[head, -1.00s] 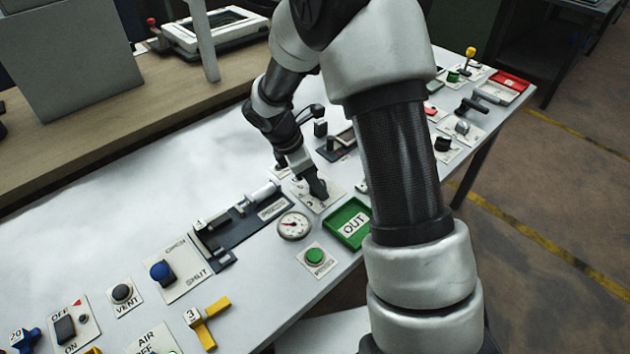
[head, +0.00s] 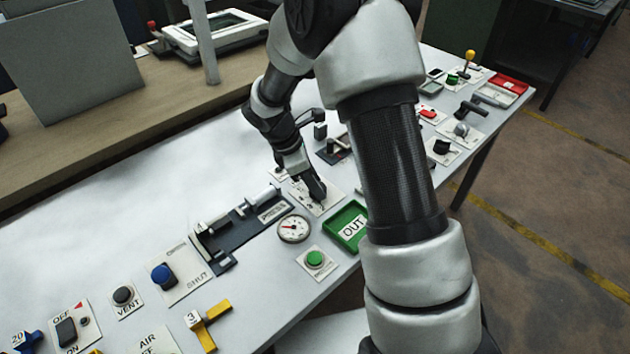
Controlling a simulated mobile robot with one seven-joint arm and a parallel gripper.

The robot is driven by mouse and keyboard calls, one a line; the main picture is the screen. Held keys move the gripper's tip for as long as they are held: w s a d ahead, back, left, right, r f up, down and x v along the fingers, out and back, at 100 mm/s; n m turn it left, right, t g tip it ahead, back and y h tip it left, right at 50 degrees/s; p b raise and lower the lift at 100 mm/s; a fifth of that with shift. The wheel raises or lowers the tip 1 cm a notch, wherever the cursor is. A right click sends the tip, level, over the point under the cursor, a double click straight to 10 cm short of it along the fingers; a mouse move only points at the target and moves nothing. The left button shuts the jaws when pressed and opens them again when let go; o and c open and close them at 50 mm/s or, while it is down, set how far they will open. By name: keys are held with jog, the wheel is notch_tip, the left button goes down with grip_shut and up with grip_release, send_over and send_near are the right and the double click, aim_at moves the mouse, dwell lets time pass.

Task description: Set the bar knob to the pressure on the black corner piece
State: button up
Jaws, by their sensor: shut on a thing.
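My gripper (head: 317,192) points down onto a white dial plate (head: 325,206) on the bench, behind the green OUT tray. It is shut on the knob there, which its fingers almost wholly hide. The knob's pointing and most of the plate's marks cannot be read. A round white gauge (head: 293,228) with a red needle lies just left of the plate.
The green OUT tray (head: 335,232) and a green button (head: 315,258) are in front of the plate. A dark press fixture (head: 232,240) lies to its left. A blue knob (head: 162,274) stands farther left. My arm hides part of the bench on the right.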

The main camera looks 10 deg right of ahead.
jog(key=m+g, duration=0.1)
jog(key=m, duration=0.1)
jog(key=m+p, duration=0.1)
jog(key=m, duration=0.1)
jog(key=m+g+p, duration=0.1)
jog(key=m, duration=0.2)
jog(key=shift+w+d+g+y, duration=0.1)
jog(key=shift+w+g+y, duration=0.2)
jog(key=shift+y, duration=0.1)
jog(key=m+g+y+p, duration=0.1)
jog(key=m, duration=0.2)
jog(key=shift+m, duration=0.3)
jog(key=shift+w+d+m+g+y+p, duration=0.15)
jog(key=shift+m+y, duration=0.2)
jog(key=shift+m, duration=0.55)
jog(key=shift+s+m+g+y+p, duration=0.15)
jog(key=shift+m+y, duration=0.2)
jog(key=shift+m, duration=0.55)
jog(key=shift+w, duration=0.1)
jog(key=o, duration=1.1)
jog(key=shift+c, duration=0.2)
jog(key=shift+r, duration=0.1)
